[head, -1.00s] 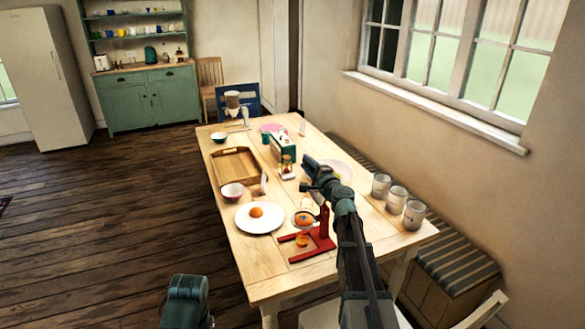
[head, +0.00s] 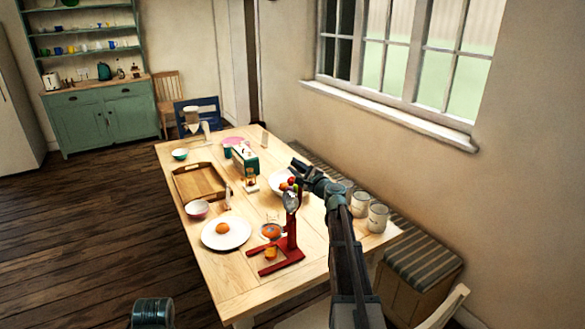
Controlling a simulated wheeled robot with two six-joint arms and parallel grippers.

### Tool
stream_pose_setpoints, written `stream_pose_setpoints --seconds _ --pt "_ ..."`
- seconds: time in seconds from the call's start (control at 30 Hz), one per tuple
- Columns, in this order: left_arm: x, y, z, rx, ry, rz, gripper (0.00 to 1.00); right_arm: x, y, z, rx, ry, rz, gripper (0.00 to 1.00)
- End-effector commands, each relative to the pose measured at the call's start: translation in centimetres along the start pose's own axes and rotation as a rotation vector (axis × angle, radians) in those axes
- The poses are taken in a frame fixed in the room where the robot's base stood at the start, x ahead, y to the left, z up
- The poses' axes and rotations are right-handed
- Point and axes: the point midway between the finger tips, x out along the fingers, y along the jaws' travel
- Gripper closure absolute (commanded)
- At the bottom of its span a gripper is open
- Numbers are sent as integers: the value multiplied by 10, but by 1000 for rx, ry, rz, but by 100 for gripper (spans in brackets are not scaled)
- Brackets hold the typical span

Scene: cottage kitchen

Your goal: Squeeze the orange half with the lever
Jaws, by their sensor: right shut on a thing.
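The red press (head: 292,235) stands near the front of the wooden table, its base flat. Its upright post and a grey round pressing part (head: 291,201) show above the base. An orange half (head: 270,231) appears to sit in the press's cup, below and left of the pressing part. A small orange-coloured thing (head: 271,253) is on the base below. My right gripper (head: 301,168) is high above the press, shut on what appears to be the lever's end; its jaws are small and partly hidden.
A white plate (head: 211,239) with an orange (head: 222,228) is left of the press. A wooden tray (head: 180,190) and small bowl (head: 198,209) lie behind it. A window wall is beyond.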

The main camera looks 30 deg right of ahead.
Motion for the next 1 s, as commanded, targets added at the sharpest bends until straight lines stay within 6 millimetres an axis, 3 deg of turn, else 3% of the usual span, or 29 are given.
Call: stream_pose_setpoints --seconds 0.3,0.33,0.47,0.83,1.0 --pt "1 0 0 0 0 0 8 -2 1 -3 -11 7 2 100" --pt "1 0 0 0 0 0 8 -2 1 -3 -11 7 2 64" --pt "1 0 0 0 0 0 8 -2 1 -3 -9 6 1 43" --pt "0 0 0 0 0 0 8 -2 0 -2 -6 4 0 43" --pt "0 0 0 0 0 0 8 -20 0 -2 -5 6 -1 43"
